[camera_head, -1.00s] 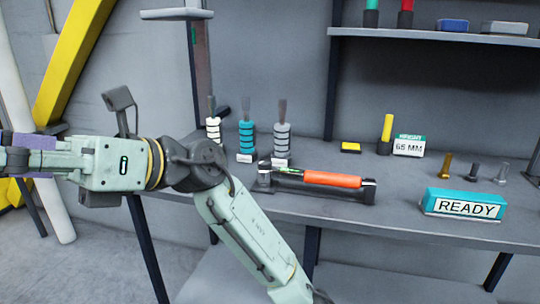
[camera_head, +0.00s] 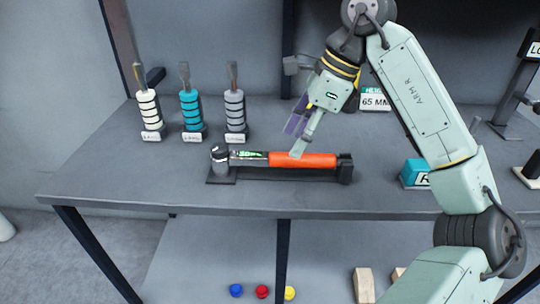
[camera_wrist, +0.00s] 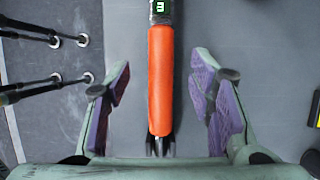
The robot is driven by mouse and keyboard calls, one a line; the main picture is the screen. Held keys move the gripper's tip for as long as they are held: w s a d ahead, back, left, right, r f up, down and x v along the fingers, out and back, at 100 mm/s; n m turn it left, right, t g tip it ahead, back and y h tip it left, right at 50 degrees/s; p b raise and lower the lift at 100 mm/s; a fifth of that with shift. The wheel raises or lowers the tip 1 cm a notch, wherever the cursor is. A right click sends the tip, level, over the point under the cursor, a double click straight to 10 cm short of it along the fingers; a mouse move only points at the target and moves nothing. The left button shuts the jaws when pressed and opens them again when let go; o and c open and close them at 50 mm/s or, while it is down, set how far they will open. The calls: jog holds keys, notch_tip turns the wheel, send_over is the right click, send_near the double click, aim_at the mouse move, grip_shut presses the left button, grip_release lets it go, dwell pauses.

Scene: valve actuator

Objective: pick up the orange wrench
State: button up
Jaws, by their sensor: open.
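The orange wrench (camera_head: 310,160) lies level across a dark holder (camera_head: 222,177) near the front of the grey bench. Its orange handle is on the right and its metal head with a small green display is on the left. My gripper (camera_head: 297,142) is over the handle in the head view, fingers pointing down. In the wrist view the handle (camera_wrist: 161,80) runs between the two spread purple-padded fingers (camera_wrist: 164,105), with a clear gap on each side. My gripper is open and empty.
White, teal and grey ringed tools (camera_head: 190,113) stand upright at the back left of the bench (camera_head: 110,180). A 65 MM sign (camera_head: 374,101) stands behind my gripper, and a teal block (camera_head: 413,173) sits to the right, partly behind my arm. The bench left of the holder is clear.

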aim_at(284, 154)
jog(key=x, duration=0.2)
jog(key=p+x, duration=0.1)
jog(key=x, duration=0.2)
jog(key=p+x, duration=0.1)
jog(key=x, duration=0.1)
jog(key=shift+a, duration=0.4)
jog(key=shift+c, duration=0.4)
grip_shut()
